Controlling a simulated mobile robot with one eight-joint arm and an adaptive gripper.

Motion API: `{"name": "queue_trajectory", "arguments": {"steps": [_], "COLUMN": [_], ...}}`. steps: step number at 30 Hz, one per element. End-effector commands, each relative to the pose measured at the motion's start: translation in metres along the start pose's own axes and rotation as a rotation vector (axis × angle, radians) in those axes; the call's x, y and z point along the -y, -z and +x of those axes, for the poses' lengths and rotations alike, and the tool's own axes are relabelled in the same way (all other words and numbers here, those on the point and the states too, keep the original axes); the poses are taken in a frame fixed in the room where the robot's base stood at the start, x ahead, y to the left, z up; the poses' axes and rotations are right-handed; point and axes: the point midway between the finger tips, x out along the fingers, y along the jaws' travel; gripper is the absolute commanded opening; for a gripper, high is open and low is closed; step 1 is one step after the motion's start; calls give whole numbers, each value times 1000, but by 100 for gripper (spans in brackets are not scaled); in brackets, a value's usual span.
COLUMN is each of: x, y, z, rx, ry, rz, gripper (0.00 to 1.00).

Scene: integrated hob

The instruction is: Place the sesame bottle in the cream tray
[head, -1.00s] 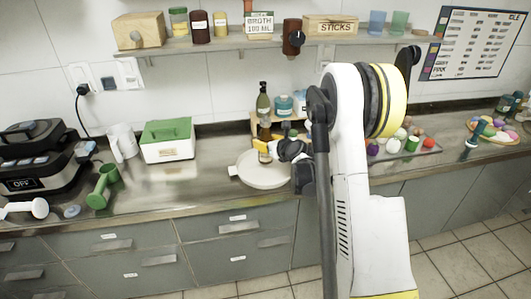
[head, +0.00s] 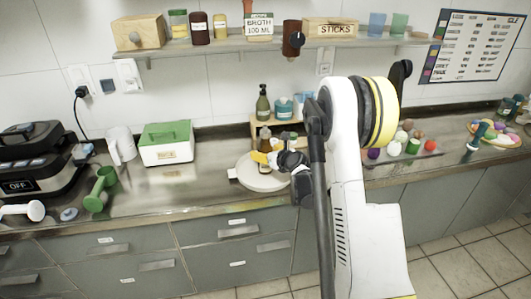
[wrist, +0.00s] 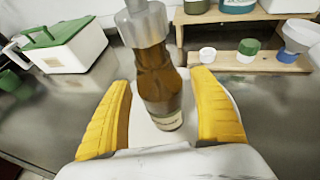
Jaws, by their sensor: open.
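The sesame bottle (head: 265,144), brown with a clear cap, is at the cream tray (head: 242,178) on the counter, and its base appears to rest on the tray's surface. In the wrist view the bottle (wrist: 160,85) stands between my yellow fingers, with narrow gaps on both sides. It looks roughly upright. My gripper (wrist: 165,115) is open around its lower part. In the head view my gripper (head: 268,157) partly hides the bottle, and my arm covers the area to its right.
A small wooden rack (wrist: 240,58) with several containers stands just behind the tray. A white box with a green lid (head: 166,140) is to the left. A tray of colourful round items (head: 432,150) is to the right. Bare counter lies left of the tray.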

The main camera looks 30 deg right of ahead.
Motion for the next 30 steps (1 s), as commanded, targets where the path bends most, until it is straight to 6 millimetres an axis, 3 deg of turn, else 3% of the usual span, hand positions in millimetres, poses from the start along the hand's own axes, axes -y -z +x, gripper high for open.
{"name": "queue_trajectory", "arguments": {"steps": [5,15,22,23,26,30], "x": [0,0,-2,-4,-15,-31], "y": [-4,-4,-8,-15,-60,-157], "z": [-23,-97,-121,-122,-134,-173], "rx": [0,0,13,27,123,337], "ry": [1,1,0,-1,-3,-4], "rz": [1,1,17,36,173,583], "gripper": [72,72,72,72,72,72]}}
